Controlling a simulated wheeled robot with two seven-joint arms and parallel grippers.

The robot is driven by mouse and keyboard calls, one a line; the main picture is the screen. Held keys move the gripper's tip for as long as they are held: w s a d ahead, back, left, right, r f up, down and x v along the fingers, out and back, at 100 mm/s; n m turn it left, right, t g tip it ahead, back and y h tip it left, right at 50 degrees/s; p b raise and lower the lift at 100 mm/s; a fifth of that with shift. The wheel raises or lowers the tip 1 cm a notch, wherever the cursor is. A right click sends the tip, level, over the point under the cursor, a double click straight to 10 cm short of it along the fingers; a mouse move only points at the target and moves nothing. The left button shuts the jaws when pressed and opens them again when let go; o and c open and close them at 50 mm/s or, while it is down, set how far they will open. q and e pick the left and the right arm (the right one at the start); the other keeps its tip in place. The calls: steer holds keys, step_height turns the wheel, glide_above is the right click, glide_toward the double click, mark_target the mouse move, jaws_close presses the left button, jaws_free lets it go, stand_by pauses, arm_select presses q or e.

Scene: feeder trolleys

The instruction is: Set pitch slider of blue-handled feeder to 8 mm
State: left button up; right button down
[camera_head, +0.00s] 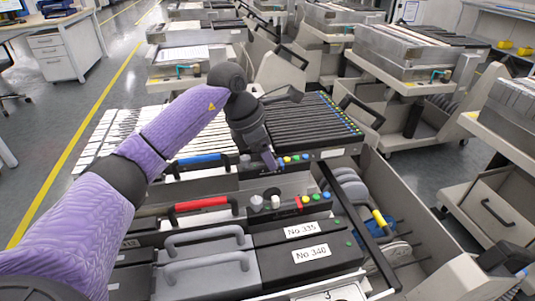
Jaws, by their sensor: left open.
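The blue-handled feeder lies across the near trolley, with its blue handle (200,159) left of my left gripper. Its yellow, green and blue buttons (295,159) show just right of the gripper. My left gripper (273,164) points down over this feeder's control end, between the handle and the buttons. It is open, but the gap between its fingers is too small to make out. The pitch slider and its scale cannot be made out behind the gripper. I cannot tell whether the fingers touch anything. My right gripper is not in view.
A red-handled feeder (202,204) with knobs and coloured buttons lies nearer. Grey-handled feeders and black boxes labelled No 335 (301,230) and No 340 (311,253) are closer still. Packed feeders (310,120) lie behind the gripper. Reels (352,190) sit at right. Other trolleys stand behind.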

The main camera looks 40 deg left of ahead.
arm_select(q)
jaws_close()
stand_by(1.3)
